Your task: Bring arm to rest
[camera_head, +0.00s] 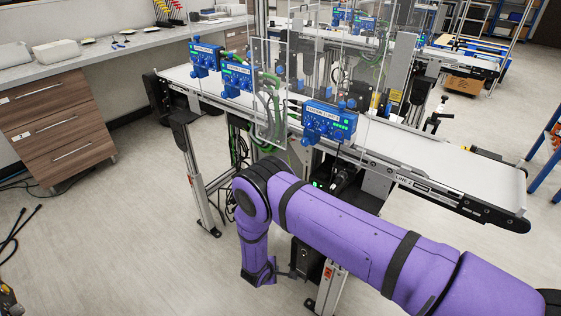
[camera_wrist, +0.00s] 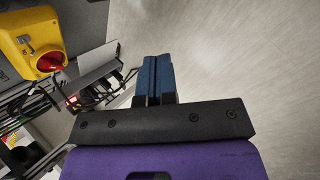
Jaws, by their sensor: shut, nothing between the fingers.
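My purple arm reaches in from the lower right of the head view, bends at an elbow and hangs down in front of the conveyor. In the wrist view my gripper (camera_wrist: 155,72) shows as two blue fingers side by side, shut with nothing between them. It is over open grey floor, apart from the equipment at the left. In the head view the gripper's fingers are not clearly visible.
The conveyor (camera_head: 455,176) with blue control boxes (camera_head: 330,121) and clear guards stands just beyond my arm. A yellow switch box with a red knob (camera_wrist: 50,62) and cables are left of the gripper. A drawer cabinet (camera_head: 60,125) stands at left. Floor (camera_head: 130,230) between is clear.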

